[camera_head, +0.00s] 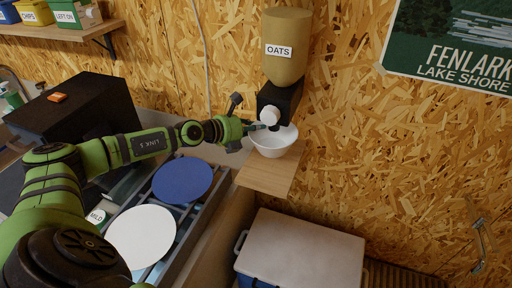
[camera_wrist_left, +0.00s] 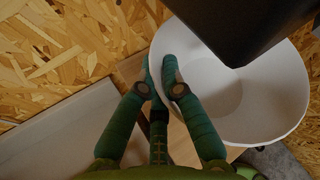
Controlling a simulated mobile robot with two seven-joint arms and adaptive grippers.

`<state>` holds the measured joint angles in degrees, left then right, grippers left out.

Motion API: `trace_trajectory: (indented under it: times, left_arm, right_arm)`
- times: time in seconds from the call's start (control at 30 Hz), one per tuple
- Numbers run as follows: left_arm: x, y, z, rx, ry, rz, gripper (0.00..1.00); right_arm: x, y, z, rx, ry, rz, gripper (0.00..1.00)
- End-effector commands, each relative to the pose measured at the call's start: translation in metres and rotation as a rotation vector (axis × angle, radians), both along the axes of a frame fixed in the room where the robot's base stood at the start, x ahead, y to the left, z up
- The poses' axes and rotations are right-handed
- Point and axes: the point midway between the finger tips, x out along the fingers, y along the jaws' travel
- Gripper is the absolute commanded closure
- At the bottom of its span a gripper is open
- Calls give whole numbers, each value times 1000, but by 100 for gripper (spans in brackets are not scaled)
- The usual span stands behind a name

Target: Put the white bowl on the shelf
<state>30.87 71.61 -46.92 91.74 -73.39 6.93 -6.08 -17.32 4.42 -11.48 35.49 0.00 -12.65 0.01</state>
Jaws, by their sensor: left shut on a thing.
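The white bowl (camera_head: 272,142) is upright under the spout of the oats dispenser, at a small wooden shelf (camera_head: 268,177) on the wall. I cannot tell whether its base touches the wood. My left gripper (camera_head: 252,127) is shut on the bowl's left rim. In the left wrist view the fingers (camera_wrist_left: 163,84) pinch the rim of the bowl (camera_wrist_left: 235,105), and its inside looks empty where visible. The dispenser's dark body hides part of it there. Another wooden shelf (camera_head: 75,29) is at the upper left. My right gripper is not in view.
The oats dispenser (camera_head: 286,45) hangs close above the bowl. A blue plate (camera_head: 183,180) and a white plate (camera_head: 141,236) lie on a rack at left. A lidded cooler (camera_head: 300,247) stands below the small shelf. Labelled bins (camera_head: 36,13) occupy the upper shelf.

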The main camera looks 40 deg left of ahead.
Motion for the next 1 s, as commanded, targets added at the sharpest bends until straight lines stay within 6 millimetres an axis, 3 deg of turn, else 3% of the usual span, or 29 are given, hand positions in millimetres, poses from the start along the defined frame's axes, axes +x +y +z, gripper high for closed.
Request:
trace_trajectory:
  times: [0.03, 0.23, 0.43, 0.93, 1.0]
  left_arm:
    - [-3, -2, -17, -4, 12, -3, 100]
    - [-3, -1, -30, -2, 8, -2, 100]
    - [-3, -1, -61, -5, 10, 0, 100]
    - [1, 0, -68, 0, 7, -2, 100]
    - [0, 0, -68, 2, 10, -3, 72]
  right_arm:
    - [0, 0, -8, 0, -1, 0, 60]
    - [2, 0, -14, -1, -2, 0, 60]
    - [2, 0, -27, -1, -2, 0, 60]
    - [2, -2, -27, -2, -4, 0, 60]
    - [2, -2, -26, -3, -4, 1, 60]
